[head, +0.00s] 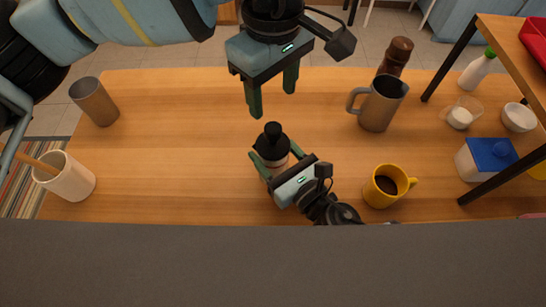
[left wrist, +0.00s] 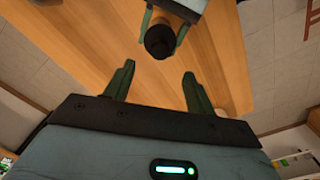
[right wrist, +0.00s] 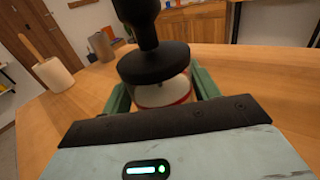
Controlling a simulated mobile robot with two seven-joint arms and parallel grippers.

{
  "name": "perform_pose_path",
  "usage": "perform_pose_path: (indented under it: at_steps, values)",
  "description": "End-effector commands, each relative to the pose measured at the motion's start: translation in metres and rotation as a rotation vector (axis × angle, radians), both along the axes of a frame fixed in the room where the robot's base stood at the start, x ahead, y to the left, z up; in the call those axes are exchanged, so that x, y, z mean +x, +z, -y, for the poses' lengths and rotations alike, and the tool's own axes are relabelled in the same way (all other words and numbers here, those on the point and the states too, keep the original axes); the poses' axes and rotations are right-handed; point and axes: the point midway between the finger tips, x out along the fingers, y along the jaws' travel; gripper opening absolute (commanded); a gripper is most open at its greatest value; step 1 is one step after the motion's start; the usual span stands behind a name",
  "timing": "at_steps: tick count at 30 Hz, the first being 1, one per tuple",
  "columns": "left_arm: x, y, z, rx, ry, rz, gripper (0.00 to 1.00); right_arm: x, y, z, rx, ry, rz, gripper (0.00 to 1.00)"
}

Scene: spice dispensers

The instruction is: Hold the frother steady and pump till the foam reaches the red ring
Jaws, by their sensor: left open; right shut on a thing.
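The frother (head: 271,148) stands on the wooden table, a clear body with a black lid and a black plunger knob on top. In the right wrist view its black lid (right wrist: 153,65) and the red ring (right wrist: 165,104) on the body show. My right gripper (head: 270,166) is shut around the frother's body from the front right. The foam level cannot be made out. My left gripper (head: 272,100) is open and empty, above and behind the frother, fingers pointing down. In the left wrist view the black knob (left wrist: 160,42) lies beyond its open fingers, apart from them.
A grey metal pitcher (head: 379,105), a pepper mill (head: 397,55) and a yellow coffee mug (head: 384,187) stand to the right. A metal cup (head: 96,102) and a cream pot (head: 69,178) stand left. A raised shelf (head: 510,40) borders the right side.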

Motion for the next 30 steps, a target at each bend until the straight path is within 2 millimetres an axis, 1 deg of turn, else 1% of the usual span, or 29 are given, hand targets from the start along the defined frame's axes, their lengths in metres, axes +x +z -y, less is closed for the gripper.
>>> perform_pose_path:
  at_steps: [1, 6, 9, 12, 15, 18, 26, 27, 30]
  values:
    - [0.000, 0.012, 0.001, -0.002, 0.000, 0.004, 0.55, 0.000, 0.000, 0.000, 0.000, 0.000, 0.000, 0.29]
    - [0.000, 0.046, 0.001, -0.002, -0.001, 0.004, 0.55, 0.000, 0.000, 0.000, 0.000, 0.000, 0.000, 0.29]
    - [0.000, 0.063, 0.001, -0.002, 0.001, 0.004, 0.55, 0.000, 0.000, 0.000, -0.001, -0.001, 0.001, 0.29]
    - [0.000, 0.077, 0.000, -0.001, 0.000, 0.001, 0.55, 0.000, 0.000, 0.000, 0.000, -0.001, 0.000, 0.29]
    - [0.000, 0.086, 0.001, -0.001, 0.000, 0.001, 0.55, 0.000, 0.000, 0.000, -0.001, -0.001, 0.001, 0.29]
    - [0.000, 0.090, 0.000, 0.000, -0.001, 0.000, 0.55, 0.000, 0.000, 0.000, -0.001, -0.001, 0.001, 0.29]
    - [0.000, 0.092, 0.000, -0.001, -0.001, -0.001, 0.55, 0.000, 0.000, 0.000, -0.001, -0.001, 0.001, 0.29]
    - [0.000, 0.092, 0.000, -0.001, -0.001, -0.001, 0.55, 0.000, 0.000, 0.000, -0.001, -0.001, 0.001, 0.62]
    - [0.000, 0.092, 0.000, -0.001, -0.001, -0.001, 0.55, 0.000, 0.000, 0.000, -0.001, 0.000, 0.001, 0.75]
